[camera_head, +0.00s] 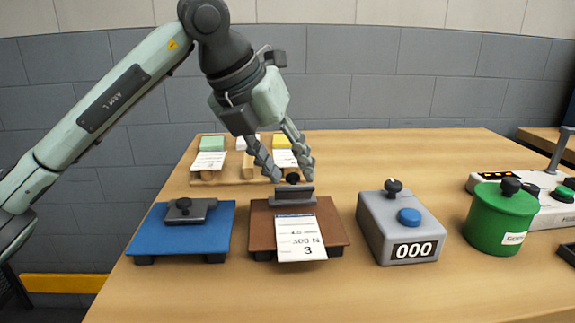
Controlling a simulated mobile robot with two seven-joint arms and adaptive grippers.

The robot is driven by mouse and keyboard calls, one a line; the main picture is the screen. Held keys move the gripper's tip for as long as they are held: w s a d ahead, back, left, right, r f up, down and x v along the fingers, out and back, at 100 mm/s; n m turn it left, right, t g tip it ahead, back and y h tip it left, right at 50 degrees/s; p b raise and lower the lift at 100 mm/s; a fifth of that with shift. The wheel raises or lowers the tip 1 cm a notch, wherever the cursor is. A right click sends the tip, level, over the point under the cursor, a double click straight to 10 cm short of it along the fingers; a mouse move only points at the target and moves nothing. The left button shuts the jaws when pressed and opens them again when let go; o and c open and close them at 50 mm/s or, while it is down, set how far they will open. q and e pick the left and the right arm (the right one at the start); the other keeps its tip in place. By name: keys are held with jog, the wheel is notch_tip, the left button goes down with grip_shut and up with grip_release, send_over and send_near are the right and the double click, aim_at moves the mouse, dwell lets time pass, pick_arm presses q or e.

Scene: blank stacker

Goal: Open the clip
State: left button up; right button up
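A grey clip (292,194) with a black knob (292,178) on top sits at the back of a brown board (262,226). A white card (300,238) marked "300 N" and "3" lies on the board, its upper end at the clip's front edge. Whether the clip's jaw is lifted is hard to tell. My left gripper (289,172) points down over the clip with its fingers apart. The knob shows between and just below the fingertips; I cannot tell whether they touch it. My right gripper is not in view.
Left is a blue board (160,236) with a dark clip (188,210). Right are a grey counter box (400,228) reading 000, a green canister (498,222) and a white device (552,208). A wooden rack (228,179) with coloured blocks and cards stands behind. The back right table is clear.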

pick_arm(q)
jog(key=v, duration=1.2)
